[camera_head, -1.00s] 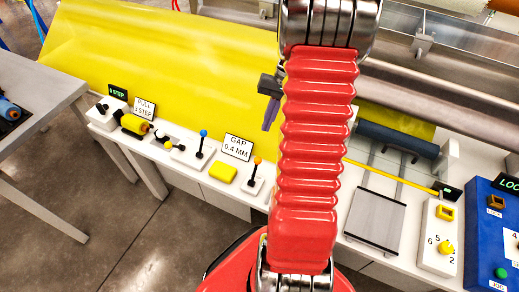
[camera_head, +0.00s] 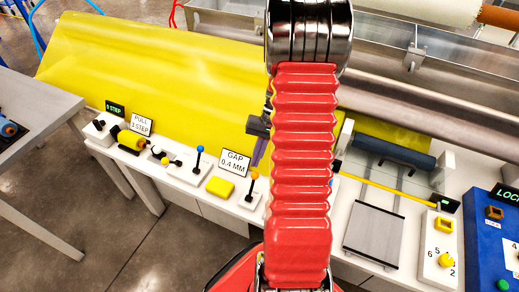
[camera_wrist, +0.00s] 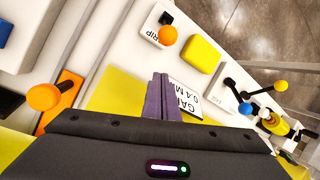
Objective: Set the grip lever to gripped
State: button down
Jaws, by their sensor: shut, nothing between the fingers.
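The grip lever is a black stick with an orange ball (camera_head: 253,175) on a small white base on the bench. In the wrist view its orange ball (camera_wrist: 168,36) sits at the top, over a white base (camera_wrist: 152,14) whose partly covered label shows "RIP". The stick shows little there, so its setting is hard to tell. My gripper (camera_head: 257,162) is shut and empty, close above the orange ball in the head view. In the wrist view its purple fingers (camera_wrist: 158,82) point toward the lever, apart from the ball, and partly cover the GAP sign (camera_wrist: 186,97).
A yellow block (camera_head: 219,187) and a blue-balled lever (camera_head: 201,150) stand left of the grip lever. The GAP sign (camera_head: 235,162) stands behind. Yellow film (camera_head: 150,75) and metal rollers lie beyond. Another orange knob (camera_wrist: 44,96) shows at left in the wrist view.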

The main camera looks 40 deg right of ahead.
aim_at(253, 183)
jog(key=shift+a+f, duration=0.25)
jog(key=shift+f, duration=0.3)
jog(key=shift+s+a+r, duration=0.5)
jog(key=shift+s+r, duration=0.05)
jog(key=shift+s, duration=0.15)
jog(key=shift+s+a+r, duration=0.5)
jog(key=shift+s+r, duration=0.05)
jog(key=shift+s, duration=0.1)
jog(key=shift+a+r, duration=0.1)
